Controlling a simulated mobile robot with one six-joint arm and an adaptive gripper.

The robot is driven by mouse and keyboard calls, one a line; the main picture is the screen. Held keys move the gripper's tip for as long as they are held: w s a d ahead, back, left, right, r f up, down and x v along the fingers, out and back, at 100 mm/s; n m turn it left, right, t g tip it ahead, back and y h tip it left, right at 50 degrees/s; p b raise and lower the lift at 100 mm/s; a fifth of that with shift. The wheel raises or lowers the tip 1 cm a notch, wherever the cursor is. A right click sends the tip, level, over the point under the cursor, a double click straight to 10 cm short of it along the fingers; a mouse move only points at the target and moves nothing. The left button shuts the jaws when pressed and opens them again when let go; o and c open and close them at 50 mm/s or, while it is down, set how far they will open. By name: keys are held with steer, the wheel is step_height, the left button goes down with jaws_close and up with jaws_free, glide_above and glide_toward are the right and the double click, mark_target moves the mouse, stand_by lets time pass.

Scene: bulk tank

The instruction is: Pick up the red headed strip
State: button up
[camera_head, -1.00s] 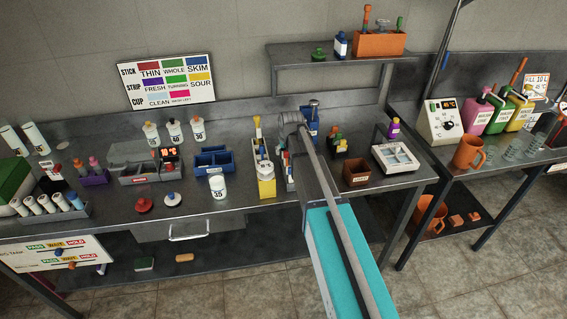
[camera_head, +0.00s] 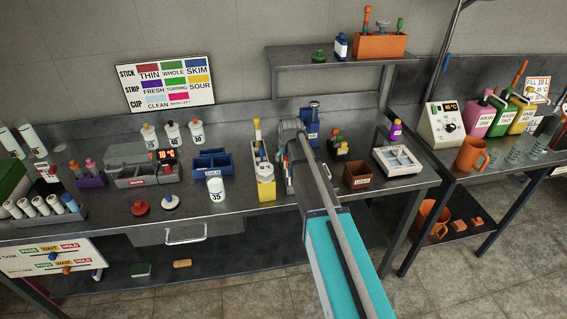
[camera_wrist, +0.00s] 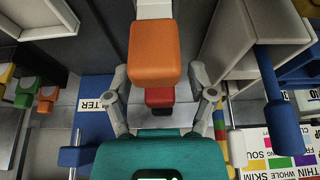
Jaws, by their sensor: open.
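The red-headed strip shows in the wrist view as a red block (camera_wrist: 159,97), partly hidden behind a larger-looking orange head (camera_wrist: 152,52). My gripper (camera_wrist: 158,75) is open and empty, with one finger on each side of these heads and a gap at both sides. Whether a finger touches either head I cannot tell. In the head view my gripper (camera_head: 292,132) is over the bench, at the strip holder beside the yellow box (camera_head: 265,188). My arm hides most of that holder, and I cannot make out the red head there.
A blue holder marked as a filter (camera_wrist: 92,110) and green, yellow and orange heads (camera_wrist: 48,92) stand close on the left in the wrist view. A blue-handled item (camera_wrist: 281,110) stands close on the right. A brown box (camera_head: 357,174) is right of my arm.

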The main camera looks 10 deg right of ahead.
steer(key=c, duration=0.9)
steer(key=shift+r, duration=0.15)
step_height(320, 180, up, 3)
steer(key=p, duration=0.3)
steer(key=shift+s+d+r+p, duration=2.4)
steer(key=shift+s+r+p, duration=0.1)
steer(key=shift+s, duration=0.1)
steer(key=shift+s+d+r+p, duration=2.35)
steer(key=shift+s+p, duration=0.15)
steer(key=shift+s, duration=0.05)
